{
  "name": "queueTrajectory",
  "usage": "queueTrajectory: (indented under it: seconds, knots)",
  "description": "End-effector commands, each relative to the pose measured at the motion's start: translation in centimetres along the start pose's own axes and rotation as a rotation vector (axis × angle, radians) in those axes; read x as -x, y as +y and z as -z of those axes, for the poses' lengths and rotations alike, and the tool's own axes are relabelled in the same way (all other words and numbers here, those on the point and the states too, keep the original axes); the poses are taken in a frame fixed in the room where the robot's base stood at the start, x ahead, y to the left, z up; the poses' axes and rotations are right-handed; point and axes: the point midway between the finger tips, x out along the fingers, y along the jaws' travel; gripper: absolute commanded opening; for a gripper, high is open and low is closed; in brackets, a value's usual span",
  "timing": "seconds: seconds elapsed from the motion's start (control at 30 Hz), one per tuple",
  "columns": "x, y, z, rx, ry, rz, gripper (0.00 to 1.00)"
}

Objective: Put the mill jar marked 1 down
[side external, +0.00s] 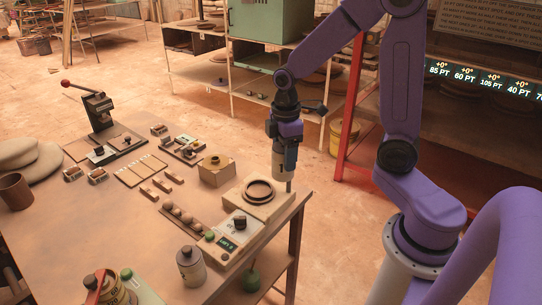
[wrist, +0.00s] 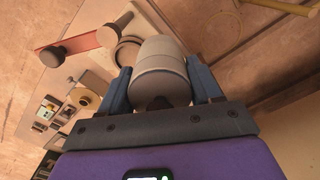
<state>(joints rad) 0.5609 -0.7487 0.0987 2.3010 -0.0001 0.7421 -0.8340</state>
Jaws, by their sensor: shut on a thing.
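My gripper (side external: 287,140) is shut on a pale grey mill jar (side external: 281,165), held roughly upright by the table's right edge. A small dark mark shows on the jar's side, too small to read surely. In the wrist view the jar (wrist: 160,62) sits between the two blue fingers of my gripper (wrist: 160,85). A similar pale jar (side external: 190,270) with a dark cap stands at the table's front. A pale square unit with a dark ring (side external: 259,191) on top lies just left of and below the held jar.
A red-framed shelf (side external: 350,110) stands behind my arm.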

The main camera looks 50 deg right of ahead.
Motion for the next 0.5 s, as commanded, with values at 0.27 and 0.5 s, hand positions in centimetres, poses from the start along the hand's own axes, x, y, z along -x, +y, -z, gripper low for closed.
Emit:
queueTrajectory:
  seconds: [0.27, 0.5]
  knots:
    - [1.6, -3.1, -1.6, 0.002, 0.004, -0.004, 0.00]
    - [2.2, -4.4, -2.3, 0.001, 0.002, -0.002, 0.00]
